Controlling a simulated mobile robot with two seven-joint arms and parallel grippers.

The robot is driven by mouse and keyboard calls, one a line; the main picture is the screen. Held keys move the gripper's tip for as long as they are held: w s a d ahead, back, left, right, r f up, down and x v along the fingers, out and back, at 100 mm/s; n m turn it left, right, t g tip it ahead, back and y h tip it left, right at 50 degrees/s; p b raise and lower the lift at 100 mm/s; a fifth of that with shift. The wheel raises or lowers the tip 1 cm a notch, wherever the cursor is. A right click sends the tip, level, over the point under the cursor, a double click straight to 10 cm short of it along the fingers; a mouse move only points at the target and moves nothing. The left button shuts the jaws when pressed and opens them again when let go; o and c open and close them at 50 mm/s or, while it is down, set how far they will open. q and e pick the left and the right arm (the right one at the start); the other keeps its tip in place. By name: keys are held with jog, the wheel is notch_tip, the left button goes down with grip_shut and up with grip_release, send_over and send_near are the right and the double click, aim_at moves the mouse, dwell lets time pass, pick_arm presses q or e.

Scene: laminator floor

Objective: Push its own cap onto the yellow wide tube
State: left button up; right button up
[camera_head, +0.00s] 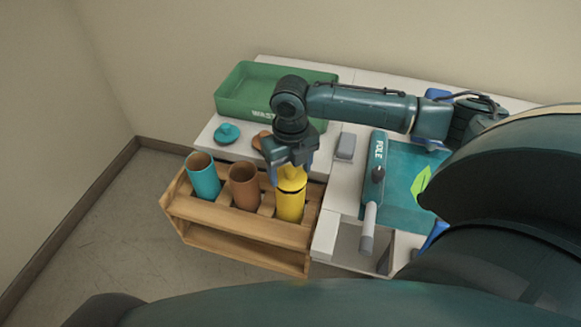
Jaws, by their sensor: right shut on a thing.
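The yellow wide tube (290,206) stands upright in the right-hand place of a wooden rack (240,228). My right gripper (291,174) points down over the tube's mouth and is shut on the yellow cap (292,178). The cap is at the tube's top. The fingers hide part of it, and I cannot tell whether it is seated or only resting there. My left gripper is not in view.
An open teal tube (204,180) and an open brown tube (244,188) stand left of the yellow one. A teal cap (227,132) and a partly hidden brown cap (259,141) lie behind. A green waste tray (240,95) and a teal laminator (400,180) flank the arm.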

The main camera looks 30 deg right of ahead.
jog(key=shift+f, duration=0.55)
dwell(1.7)
jog(key=o, duration=1.2)
jog(key=shift+r, duration=0.1)
jog(key=shift+r, duration=2.9)
jog(key=shift+c, duration=0.4)
grip_shut()
